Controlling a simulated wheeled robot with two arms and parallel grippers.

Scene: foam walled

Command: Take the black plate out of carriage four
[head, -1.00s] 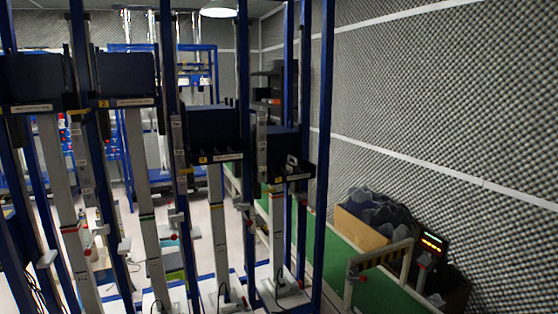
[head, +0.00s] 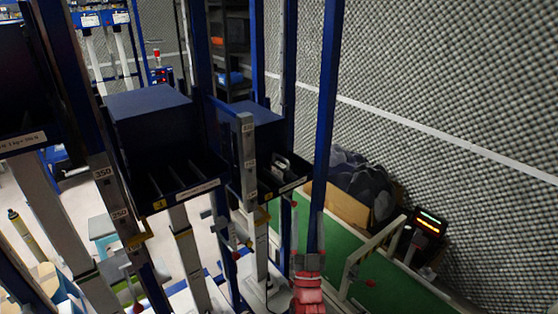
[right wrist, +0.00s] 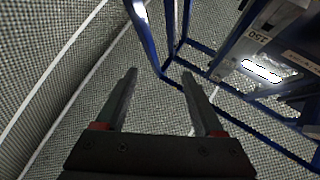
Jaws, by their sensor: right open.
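Carriage four (head: 250,128) is the dark blue box with a black slotted tray at the right end of the row, with a yellow "4" tag on its front lip. A dark plate (head: 281,164) with a light-edged opening stands in its tray; its lower part is hidden by the lip. My right gripper (head: 308,222) is below and right of carriage four, pointing up, with red finger bases. In the right wrist view its two dark fingers (right wrist: 158,85) are apart with nothing between them. My left gripper is not in view.
Carriage three (head: 155,130) hangs to the left, its tray slots empty-looking. Blue upright posts (head: 328,110) stand close to carriage four and my right gripper. A green conveyor (head: 345,250), a bin of dark pieces (head: 350,200) and a lit display (head: 428,225) are at right.

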